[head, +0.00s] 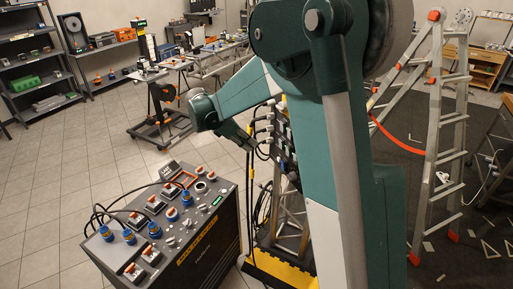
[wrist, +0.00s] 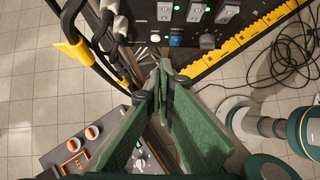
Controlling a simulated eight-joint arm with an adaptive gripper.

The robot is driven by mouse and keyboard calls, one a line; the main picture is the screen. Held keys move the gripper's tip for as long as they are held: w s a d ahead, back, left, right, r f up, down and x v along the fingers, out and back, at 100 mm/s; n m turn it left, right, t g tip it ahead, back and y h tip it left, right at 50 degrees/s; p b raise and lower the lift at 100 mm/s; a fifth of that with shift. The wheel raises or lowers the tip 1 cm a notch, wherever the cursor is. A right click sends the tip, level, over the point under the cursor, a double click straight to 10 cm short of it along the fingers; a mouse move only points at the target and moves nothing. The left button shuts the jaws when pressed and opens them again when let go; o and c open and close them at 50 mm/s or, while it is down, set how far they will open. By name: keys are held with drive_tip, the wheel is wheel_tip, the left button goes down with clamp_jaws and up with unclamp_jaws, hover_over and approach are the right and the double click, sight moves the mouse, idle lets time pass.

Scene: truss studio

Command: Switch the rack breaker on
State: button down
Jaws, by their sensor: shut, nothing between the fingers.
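My gripper (wrist: 163,72) has green fingers whose tips are together, with nothing between them. In the wrist view it points toward a dark rack panel (wrist: 187,24). The panel carries several grey socket-like modules (wrist: 195,11) and a blue fitting (wrist: 176,41). I cannot make out which part is the rack breaker or whether it is on. In the head view the gripper (head: 246,143) is beside the rack (head: 284,150), which my arm partly hides. I cannot tell whether the fingertips touch the rack.
A dark console (head: 205,242) with orange switches, blue plugs and cables stands at the lower left. Black and yellow cables hang beside the rack. Loose cable (wrist: 283,62) lies on the floor. A stepladder (head: 440,130) stands at the right. Tiled floor is clear at the left.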

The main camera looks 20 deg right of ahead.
drive_tip(key=shift+s+a+r, duration=0.1)
drive_tip(key=shift+a+r, duration=0.3)
drive_tip(key=shift+a, duration=0.2)
drive_tip(key=s+d+r+m+t+y+b, duration=0.1)
drive_tip(key=s+r+m, duration=0.15)
drive_tip(key=s, duration=0.45)
drive_tip(key=s+d+r+m+t+y+b, duration=0.1)
drive_tip(key=s+m+y+b, duration=0.1)
drive_tip(key=s+m, duration=0.35)
drive_tip(key=s+d+r+m+y+b, duration=0.1)
drive_tip(key=s+d+r, duration=0.1)
drive_tip(key=s, duration=0.7)
drive_tip(key=s+a+f+m+t+y+b, duration=0.1)
drive_tip(key=s+f+m, duration=0.3)
drive_tip(key=s, duration=0.5)
drive_tip(key=s+a+f+m+t+y+b, duration=0.1)
drive_tip(key=s+f+m+t+y+b, duration=0.1)
drive_tip(key=s+m, duration=0.5)
drive_tip(key=shift+s+f+t+b, duration=0.45)
drive_tip(key=shift+s+f, duration=0.4)
drive_tip(key=shift+s, duration=0.75)
